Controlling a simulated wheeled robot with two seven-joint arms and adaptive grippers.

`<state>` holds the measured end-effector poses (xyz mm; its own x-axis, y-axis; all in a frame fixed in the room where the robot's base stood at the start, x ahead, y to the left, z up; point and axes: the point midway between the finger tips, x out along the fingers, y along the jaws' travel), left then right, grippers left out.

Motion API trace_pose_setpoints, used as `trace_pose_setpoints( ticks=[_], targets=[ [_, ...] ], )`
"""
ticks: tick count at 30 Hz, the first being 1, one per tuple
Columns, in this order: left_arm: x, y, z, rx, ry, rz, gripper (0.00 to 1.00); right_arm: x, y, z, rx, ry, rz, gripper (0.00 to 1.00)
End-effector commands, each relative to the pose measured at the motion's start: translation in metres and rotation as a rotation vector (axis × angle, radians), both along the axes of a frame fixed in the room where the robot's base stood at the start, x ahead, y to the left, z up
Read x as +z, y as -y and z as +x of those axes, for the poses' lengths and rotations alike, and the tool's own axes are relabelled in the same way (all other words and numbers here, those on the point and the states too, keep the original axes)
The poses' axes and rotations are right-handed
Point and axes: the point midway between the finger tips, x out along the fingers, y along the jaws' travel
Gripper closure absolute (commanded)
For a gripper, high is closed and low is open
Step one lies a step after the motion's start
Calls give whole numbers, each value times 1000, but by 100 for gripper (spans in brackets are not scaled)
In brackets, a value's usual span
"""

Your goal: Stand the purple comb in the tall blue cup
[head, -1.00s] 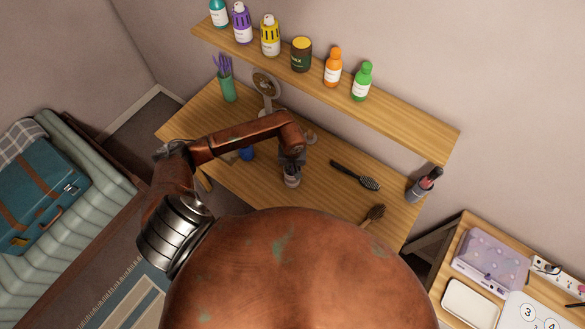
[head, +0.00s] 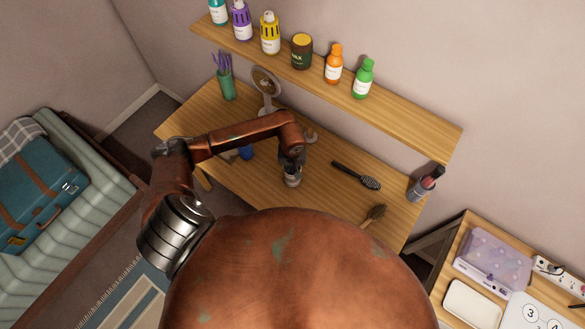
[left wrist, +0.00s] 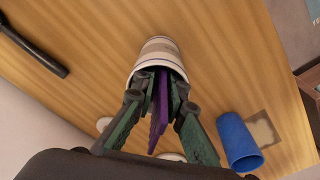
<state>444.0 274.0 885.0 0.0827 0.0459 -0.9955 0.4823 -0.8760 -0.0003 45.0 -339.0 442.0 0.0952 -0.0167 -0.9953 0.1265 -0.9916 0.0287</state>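The purple comb (left wrist: 158,112) stands in a pale striped cup (left wrist: 158,52) in the left wrist view, its upper end pointing toward my palm. The striped cup also shows in the head view (head: 292,179). My left gripper (left wrist: 162,98) is right over that cup, its two dark green fingers on either side of the comb. I cannot tell whether they press on it. In the head view the left gripper (head: 291,160) hides the comb. The blue cup (left wrist: 239,142) is upright to the right in the wrist view; in the head view it (head: 246,153) is partly hidden by my arm. My right gripper is not in view.
A green cup (head: 227,85) with purple sticks and a round mirror (head: 266,88) stand at the back of the table. A black brush (head: 356,175), a brown brush (head: 374,215) and a grey holder (head: 420,188) are to the right. A shelf (head: 400,114) with bottles overhangs the back.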

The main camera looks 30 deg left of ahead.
Motion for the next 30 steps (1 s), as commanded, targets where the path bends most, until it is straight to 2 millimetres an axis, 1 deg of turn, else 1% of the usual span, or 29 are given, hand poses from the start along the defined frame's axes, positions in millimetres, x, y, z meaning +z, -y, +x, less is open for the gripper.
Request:
trace_pose_setpoints(
  ticks=[6, 8, 12, 18, 21, 25, 30],
  targets=[
    [16, 1, -1, 1, -2, -3, 88, 21, 0, 1, 0, 2, 0, 100],
    [27, 0, 2, -3, 7, 1, 88, 12, 1, 1, 0, 2, -1, 100],
    [58, 1, -2, -3, 5, 3, 88, 4, 2, 0, 1, 0, -2, 100],
    [100, 3, -6, -2, 5, 2, 88, -4, 2, -1, 1, -1, -2, 100],
    [115, 4, -7, -1, 4, 1, 88, -7, 2, -1, 1, -1, -2, 100],
    [126, 5, -9, -1, 2, 1, 88, -8, 2, -1, 1, -1, -2, 100],
    [131, 6, -10, 0, 0, 0, 88, -9, 2, -1, 0, -1, -2, 100]
  ],
)
